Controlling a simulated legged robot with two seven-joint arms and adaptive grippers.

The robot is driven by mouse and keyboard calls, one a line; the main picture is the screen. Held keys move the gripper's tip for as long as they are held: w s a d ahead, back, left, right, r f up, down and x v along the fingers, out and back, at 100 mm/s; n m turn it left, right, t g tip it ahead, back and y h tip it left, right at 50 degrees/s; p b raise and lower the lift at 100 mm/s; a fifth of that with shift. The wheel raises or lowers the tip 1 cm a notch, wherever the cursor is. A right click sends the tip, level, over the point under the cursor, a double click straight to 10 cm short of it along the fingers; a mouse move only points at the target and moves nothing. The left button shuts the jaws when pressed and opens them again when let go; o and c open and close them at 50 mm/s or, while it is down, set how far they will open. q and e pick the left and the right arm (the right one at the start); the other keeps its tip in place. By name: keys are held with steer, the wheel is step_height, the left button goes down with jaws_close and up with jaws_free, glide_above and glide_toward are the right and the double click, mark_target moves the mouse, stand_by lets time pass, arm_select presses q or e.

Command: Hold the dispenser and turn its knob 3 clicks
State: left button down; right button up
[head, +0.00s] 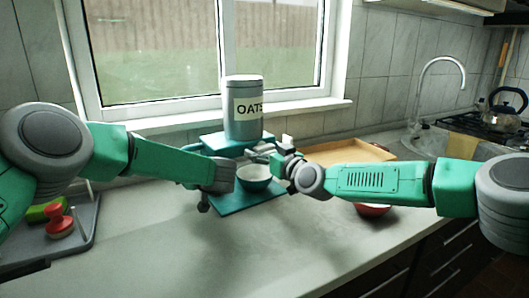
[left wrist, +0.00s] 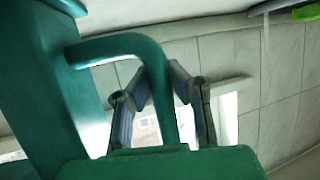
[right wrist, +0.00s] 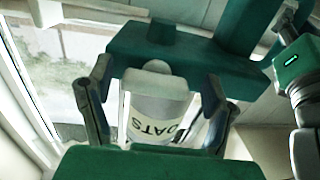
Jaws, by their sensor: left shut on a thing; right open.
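The dispenser is a teal stand with a grey canister (head: 243,108) labelled OATS on top and a flat teal base plate (head: 232,207) below. Its curved teal handle (left wrist: 125,43) runs between the fingers of my left gripper (left wrist: 163,85), which is shut on it. In the head view the left fingers are mostly hidden. My right gripper (head: 264,152) is at the right side of the stand, open and empty. In the right wrist view the canister (right wrist: 158,112) and teal body (right wrist: 190,58) show beyond its spread fingers. I cannot clearly pick out the knob.
A wooden tray (head: 345,151) lies behind my right arm, and a red bowl (head: 373,209) is below that arm. A grey tray (head: 84,232) holds a red object (head: 60,222) at left. The front counter is clear.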

steer(key=c, duration=1.2)
steer(key=shift+o, duration=0.2)
steer(key=shift+a, duration=0.1)
